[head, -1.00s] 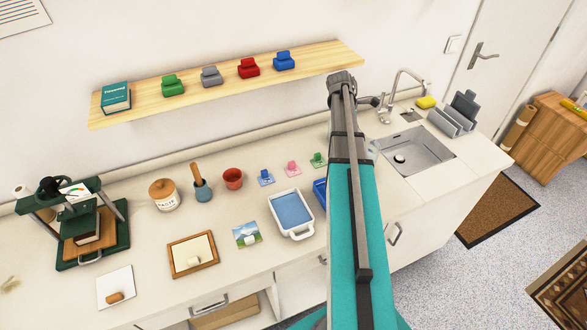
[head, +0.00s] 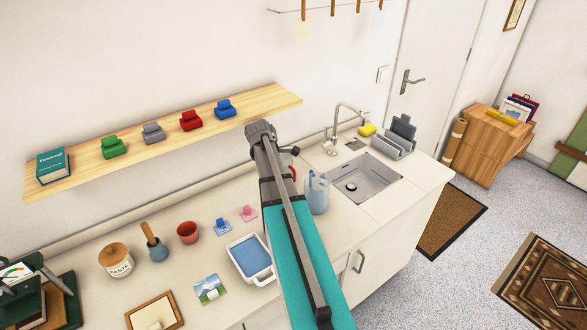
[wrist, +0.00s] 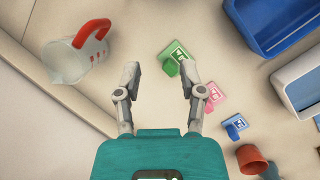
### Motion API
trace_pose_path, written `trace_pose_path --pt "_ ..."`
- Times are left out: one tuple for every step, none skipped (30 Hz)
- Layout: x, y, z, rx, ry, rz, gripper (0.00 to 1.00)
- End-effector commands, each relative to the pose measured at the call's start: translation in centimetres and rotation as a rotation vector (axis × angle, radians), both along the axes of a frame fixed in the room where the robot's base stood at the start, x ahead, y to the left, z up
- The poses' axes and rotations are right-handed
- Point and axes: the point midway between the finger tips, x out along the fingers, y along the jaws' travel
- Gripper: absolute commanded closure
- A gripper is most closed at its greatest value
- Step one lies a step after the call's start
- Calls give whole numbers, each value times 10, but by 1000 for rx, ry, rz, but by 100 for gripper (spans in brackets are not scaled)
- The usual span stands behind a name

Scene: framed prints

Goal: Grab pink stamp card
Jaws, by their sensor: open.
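The pink stamp card (head: 249,213) lies on the counter, with a small pink holder or stamp at one end. In the wrist view the pink stamp card (wrist: 216,91) is just right of my gripper's right finger, which partly overlaps its edge. My gripper (wrist: 160,72) is open and empty above the counter. The green stamp card (wrist: 177,52) is ahead of the fingertips, nearer the right one. The blue stamp card (wrist: 236,124) lies beyond the pink one, at lower right; it also shows in the head view (head: 222,226). My arm hides the green card in the head view.
A jug with a red handle (wrist: 78,58) stands left of my gripper. A blue tray (wrist: 262,42) and a white tray (wrist: 284,92) are on the right. A red cup (wrist: 252,160) is at lower right. A wooden shelf (head: 75,178) hangs above the counter.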

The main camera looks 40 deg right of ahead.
Motion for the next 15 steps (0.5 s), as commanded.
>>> trace_pose_path --pt "-2 19 6 2 -18 -18 48" --pt "-1 28 8 4 -29 -34 48" --pt "-1 40 11 8 -44 -53 48" --pt "-1 50 13 10 -54 -69 48" --pt "-1 59 16 12 -65 -85 48" --pt "-1 72 19 17 -80 -106 48" --pt "-2 82 21 20 -91 -124 48" --pt "-2 92 24 24 -102 -141 48" --pt "-4 107 27 30 -117 -166 48" --pt "-5 118 30 35 -128 -186 48" --pt "-6 130 33 40 -139 -206 48" --pt "-9 146 37 48 -153 -234 48" --pt "-11 158 40 55 -164 -257 48" --pt "-14 171 43 61 -175 -280 48" --pt "-17 187 48 71 -188 -312 48"
